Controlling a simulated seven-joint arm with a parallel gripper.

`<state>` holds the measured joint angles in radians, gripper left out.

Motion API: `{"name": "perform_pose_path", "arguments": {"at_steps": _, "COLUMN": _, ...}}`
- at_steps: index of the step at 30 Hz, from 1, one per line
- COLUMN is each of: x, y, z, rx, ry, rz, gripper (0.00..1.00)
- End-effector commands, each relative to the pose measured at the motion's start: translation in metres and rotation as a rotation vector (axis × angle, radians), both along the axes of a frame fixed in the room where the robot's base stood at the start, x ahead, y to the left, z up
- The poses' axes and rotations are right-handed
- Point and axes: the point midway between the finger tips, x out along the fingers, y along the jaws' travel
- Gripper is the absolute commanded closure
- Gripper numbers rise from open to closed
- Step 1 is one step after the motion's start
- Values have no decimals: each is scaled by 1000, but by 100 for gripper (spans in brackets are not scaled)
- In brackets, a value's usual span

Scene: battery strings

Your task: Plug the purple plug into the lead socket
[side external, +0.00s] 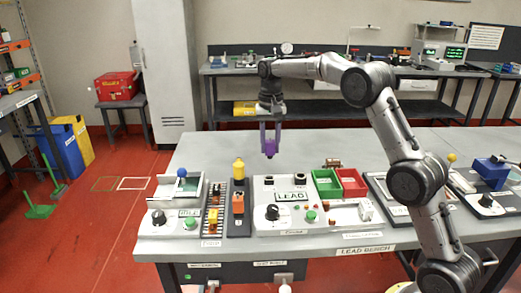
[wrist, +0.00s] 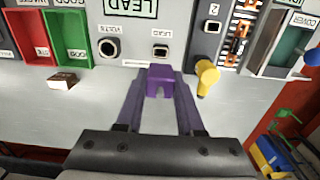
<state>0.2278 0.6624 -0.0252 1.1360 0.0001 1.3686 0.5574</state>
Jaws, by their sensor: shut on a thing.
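The purple plug (side external: 270,148) is held upright between the fingers of my gripper (side external: 270,138), in the air above the back of the LEAD box (side external: 258,214). In the wrist view the plug (wrist: 160,80) sits between the two fingertips. The lead socket (wrist: 160,50) is a small dark opening with a light rim on the box panel, just above the plug in that picture. The plug is apart from the socket. A rounder volts socket (wrist: 109,48) is to its left in the wrist view.
A yellow knobbed piece (side external: 238,168) stands close left of the box. Green (side external: 326,183) and red (side external: 352,182) bins stand at the right, with a brown block (side external: 332,163) behind them. The bench (side external: 215,146) behind the box is mostly clear.

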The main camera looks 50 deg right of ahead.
Motion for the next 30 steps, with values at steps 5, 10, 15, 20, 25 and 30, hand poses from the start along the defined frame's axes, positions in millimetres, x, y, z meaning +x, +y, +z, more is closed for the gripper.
{"name": "perform_pose_path", "arguments": {"at_steps": 5, "x": 0, "y": 1, "z": 0, "rx": 0, "ry": 0, "rz": 0, "gripper": 100}}
{"name": "perform_pose_path", "arguments": {"at_steps": 10, "x": 0, "y": 1, "z": -2, "rx": 0, "ry": 1, "rz": 0, "gripper": 100}}
{"name": "perform_pose_path", "arguments": {"at_steps": 15, "x": 0, "y": 1, "z": -13, "rx": 1, "ry": 2, "rz": 0, "gripper": 100}}
{"name": "perform_pose_path", "arguments": {"at_steps": 20, "x": 0, "y": 1, "z": -28, "rx": 0, "ry": 1, "rz": 0, "gripper": 100}}
{"name": "perform_pose_path", "arguments": {"at_steps": 25, "x": 0, "y": 1, "z": -42, "rx": 1, "ry": 1, "rz": 0, "gripper": 100}}
{"name": "perform_pose_path", "arguments": {"at_steps": 30, "x": 0, "y": 1, "z": -52, "rx": 0, "ry": 0, "rz": 0, "gripper": 100}}
